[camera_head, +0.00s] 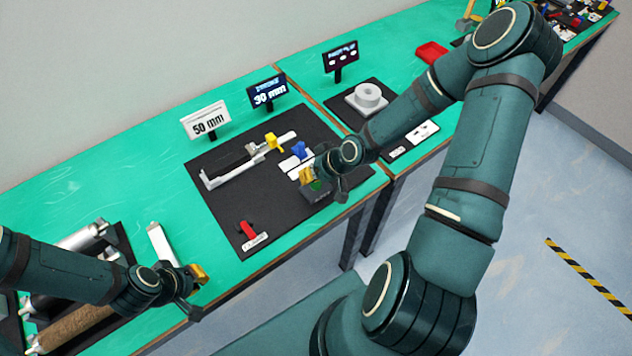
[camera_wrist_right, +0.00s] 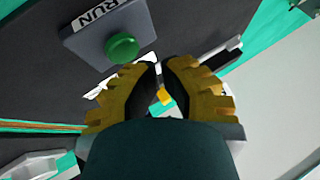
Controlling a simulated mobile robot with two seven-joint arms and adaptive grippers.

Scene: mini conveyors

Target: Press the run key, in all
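The run key is a dark grey box with a green button (camera_wrist_right: 122,46) and a RUN label (camera_wrist_right: 97,12), upper left in the right wrist view. In the head view its box (camera_head: 316,193) sits at the right front of the black mat, partly hidden by my right gripper (camera_head: 308,174). In the wrist view my right gripper (camera_wrist_right: 161,64) has its yellow fingers drawn together at the tips, with only a thin gap and nothing held. The fingertips are beside the button, apart from it in that picture. My left gripper (camera_head: 198,284) is at the bench's front edge, lower left, its opening unclear.
Signs reading 50 mm (camera_head: 206,121) and 30 mm (camera_head: 268,92) stand behind. Rollers (camera_head: 80,238) lie at lower left.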

